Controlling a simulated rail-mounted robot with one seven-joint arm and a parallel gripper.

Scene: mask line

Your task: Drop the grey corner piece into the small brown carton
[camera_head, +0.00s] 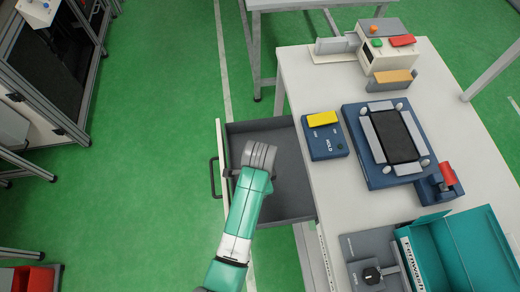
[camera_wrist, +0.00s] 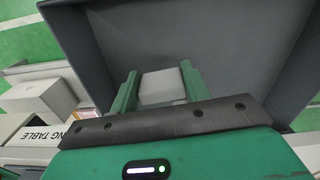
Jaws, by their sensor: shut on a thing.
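My gripper (camera_head: 259,157) is above the open grey drawer (camera_head: 290,190) in the head view, its fingers pointing down and hidden beneath the hand. In the wrist view the two green fingers of my gripper (camera_wrist: 158,92) are shut on a small light grey block, which looks like the grey corner piece (camera_wrist: 162,84). Dark grey drawer walls and floor lie beyond it. I cannot make out a small brown carton in either view.
The white table (camera_head: 440,110) to the right carries a blue frame fixture (camera_head: 360,168), a blue box with a yellow top (camera_head: 325,140), a teal bin (camera_head: 455,250) and a beige device (camera_head: 385,55). The drawer's front panel with its handle (camera_head: 213,178) stands out over green floor.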

